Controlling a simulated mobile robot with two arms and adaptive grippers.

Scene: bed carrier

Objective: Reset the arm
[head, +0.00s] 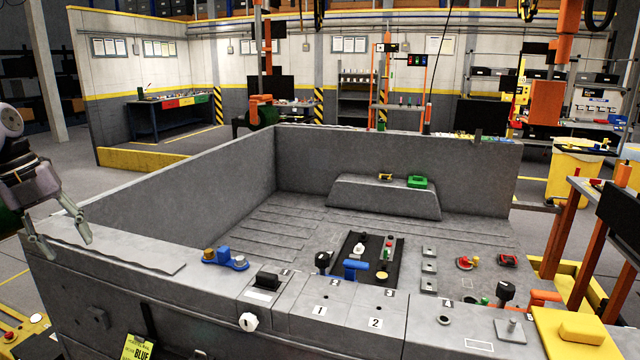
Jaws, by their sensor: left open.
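My left gripper (62,238) comes in at the far left, fingers pointing down and apart, with nothing between them. It is over the left end of the grey bed carrier (200,300); I cannot tell whether the fingertips touch its edge. My right gripper is out of view.
The carrier's front ledge holds a blue fixture (224,258), a black block (267,280) and several knobs. A dark tray (372,258) with small parts sits inside the bed. A green item (417,182) rests on the raised block. A yellow bin (575,170) stands at right.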

